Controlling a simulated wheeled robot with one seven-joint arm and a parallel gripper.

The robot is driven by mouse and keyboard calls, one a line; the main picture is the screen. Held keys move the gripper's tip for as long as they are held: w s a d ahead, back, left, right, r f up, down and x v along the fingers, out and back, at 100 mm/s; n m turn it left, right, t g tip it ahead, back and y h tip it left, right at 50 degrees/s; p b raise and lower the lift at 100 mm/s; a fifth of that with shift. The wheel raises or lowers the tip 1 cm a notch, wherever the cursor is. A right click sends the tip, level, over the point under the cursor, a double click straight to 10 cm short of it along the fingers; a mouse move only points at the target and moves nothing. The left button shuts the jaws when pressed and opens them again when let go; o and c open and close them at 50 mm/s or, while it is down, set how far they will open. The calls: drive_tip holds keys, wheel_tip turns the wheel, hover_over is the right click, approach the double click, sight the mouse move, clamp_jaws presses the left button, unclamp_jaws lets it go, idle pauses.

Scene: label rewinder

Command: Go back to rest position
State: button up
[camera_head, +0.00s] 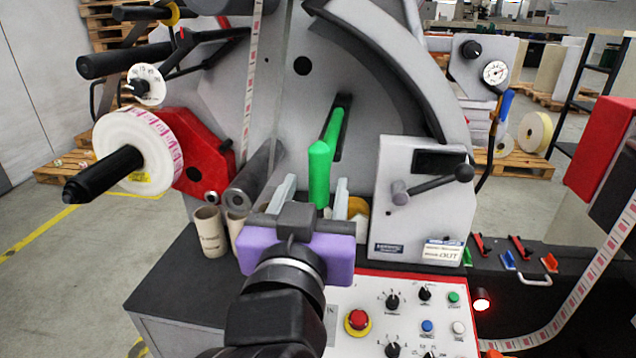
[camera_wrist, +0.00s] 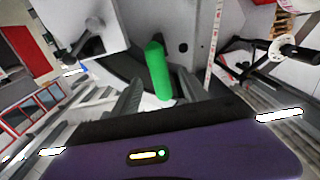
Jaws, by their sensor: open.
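My gripper (camera_head: 312,188) is in front of the label rewinder (camera_head: 352,30), at the lower middle of the head view. Its two grey fingers point toward the machine and are spread apart, with nothing held between them. A green bar (camera_head: 320,165) sticks out of a slot in the machine face. In the head view its rounded end appears between and just above the fingertips. In the wrist view the green bar (camera_wrist: 158,72) shows beyond the gap between the fingers. I cannot tell how far it is from them.
A label roll (camera_head: 138,150) sits on a black spindle at the left. Cardboard cores (camera_head: 209,231) stand on the dark ledge left of my gripper. A control panel with a red button (camera_head: 358,320) lies below right. A lever handle (camera_head: 435,185) juts out at the right.

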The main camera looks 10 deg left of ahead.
drive_tip(key=s+a+r+n+t+y, duration=0.2)
drive_tip(key=s+a+n+y, duration=0.3)
drive_tip(key=s+y, duration=0.1)
drive_tip(key=s+d+f+n+y, duration=0.1)
drive_tip(key=s+d+f, duration=0.1)
drive_tip(key=d+f, duration=0.15)
drive_tip(key=s+d+f+n+g+y, duration=0.1)
drive_tip(key=s+d+f, duration=0.1)
drive_tip(key=f, duration=0.3)
drive_tip(key=s+d+f+n+y, duration=0.1)
drive_tip(key=s+d+f, duration=0.1)
drive_tip(key=f, duration=0.3)
drive_tip(key=s+d+f+m+g+h, duration=0.2)
drive_tip(key=s+d+f+m+h, duration=0.1)
drive_tip(key=s+d+f, duration=0.6)
drive_tip(key=s+d+f+m+g+h, duration=0.2)
drive_tip(key=s+d+f+m+h, duration=0.2)
drive_tip(key=s+d+f, duration=0.5)
drive_tip(key=s+d+h, duration=0.1)
drive_tip(key=s+d, duration=0.3)
drive_tip(key=s, duration=0.2)
drive_tip(key=shift+d+m, duration=0.3)
drive_tip(key=shift+d, duration=0.05)
